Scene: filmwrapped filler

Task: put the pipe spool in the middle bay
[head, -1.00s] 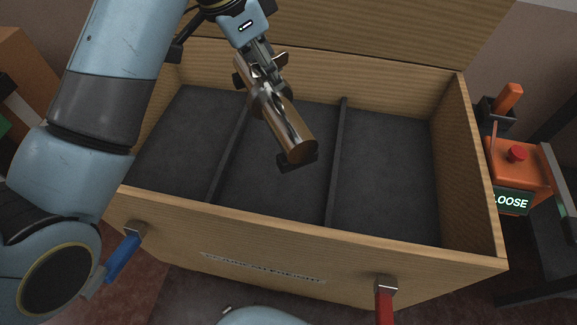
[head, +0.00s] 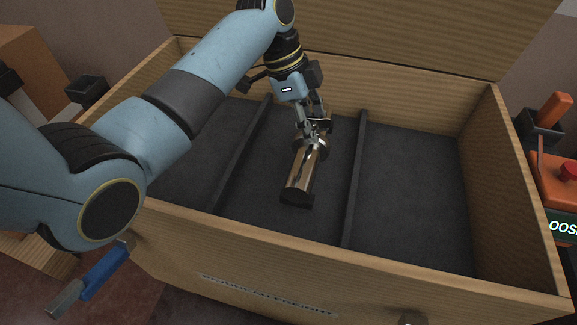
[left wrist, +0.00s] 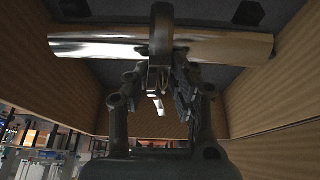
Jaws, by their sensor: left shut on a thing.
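The pipe spool (head: 303,170) is a shiny metal cylinder with a collar around it and dark end pieces. In the head view it is inside the wooden crate (head: 270,255), between the two dark dividers, in the middle bay (head: 262,190). My left gripper (head: 311,130) comes down from the back and is shut on the spool near its far part. In the left wrist view the spool (left wrist: 100,46) lies across the top, with the fingers at its middle. I cannot tell whether the spool touches the bay floor. My right gripper is not in view.
The left divider (head: 243,150) and right divider (head: 354,185) run close on either side of the spool. The right bay (head: 410,200) is empty. The crate's lid (head: 350,30) stands open behind. An orange box with a red button (head: 569,172) stands at the right.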

